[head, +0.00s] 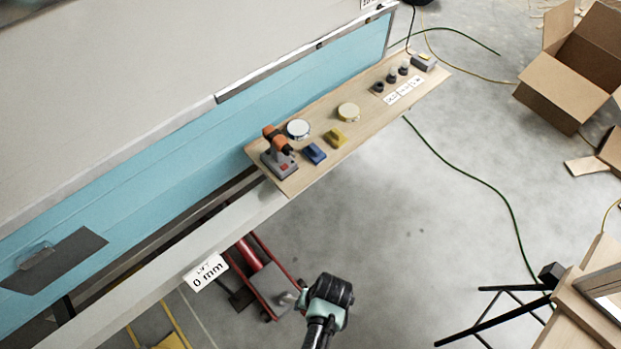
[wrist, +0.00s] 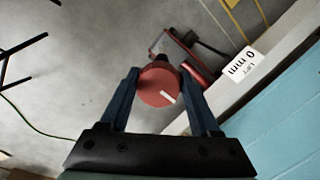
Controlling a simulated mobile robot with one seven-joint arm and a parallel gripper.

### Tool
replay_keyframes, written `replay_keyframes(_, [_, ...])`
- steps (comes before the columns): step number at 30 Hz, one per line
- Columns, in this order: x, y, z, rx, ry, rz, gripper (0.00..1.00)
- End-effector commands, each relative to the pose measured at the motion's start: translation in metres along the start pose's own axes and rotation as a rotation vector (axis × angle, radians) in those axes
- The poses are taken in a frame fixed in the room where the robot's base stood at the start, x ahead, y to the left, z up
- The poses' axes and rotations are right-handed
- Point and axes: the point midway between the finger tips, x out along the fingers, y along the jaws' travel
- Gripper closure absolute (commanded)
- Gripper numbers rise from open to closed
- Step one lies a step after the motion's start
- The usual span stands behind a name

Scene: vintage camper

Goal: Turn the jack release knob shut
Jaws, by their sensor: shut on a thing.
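The jack release knob (wrist: 155,88) is a round red disc with a short white mark toward its lower right rim in the wrist view. The two blue fingers of my gripper (wrist: 160,76) close on it from left and right. The red floor jack (head: 268,284) stands under the camper's edge in the head view, and part of it shows behind the knob in the wrist view (wrist: 172,46). In the head view my gripper (head: 295,299) is at the jack's near right end, and the knob cannot be made out there.
A white "LIFT 0 mm" sign (head: 206,272) hangs on the pale rail beside the jack. A wooden shelf (head: 310,176) with a drill, tins and small blocks juts from the blue camper side (head: 130,215). Open concrete floor lies right of the jack, crossed by a green cable (head: 480,182).

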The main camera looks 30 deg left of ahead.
Motion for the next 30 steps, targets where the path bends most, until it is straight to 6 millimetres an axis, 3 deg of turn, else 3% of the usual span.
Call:
replay_keyframes(10, [0.000, 0.000, 0.000, -0.007, 0.000, 0.003, 0.92])
replay_keyframes(11, [0.000, 0.000, 0.000, -0.007, 0.000, 0.003, 0.35])
replay_keyframes(15, [0.000, 0.000, 0.000, -0.006, 0.000, 0.003, 0.10])
replay_keyframes(25, [-0.001, 0.000, 0.000, -0.004, 0.001, 0.001, 0.07])
replay_keyframes(30, [-0.013, 0.000, -0.001, -0.003, 0.002, 0.001, 0.07])
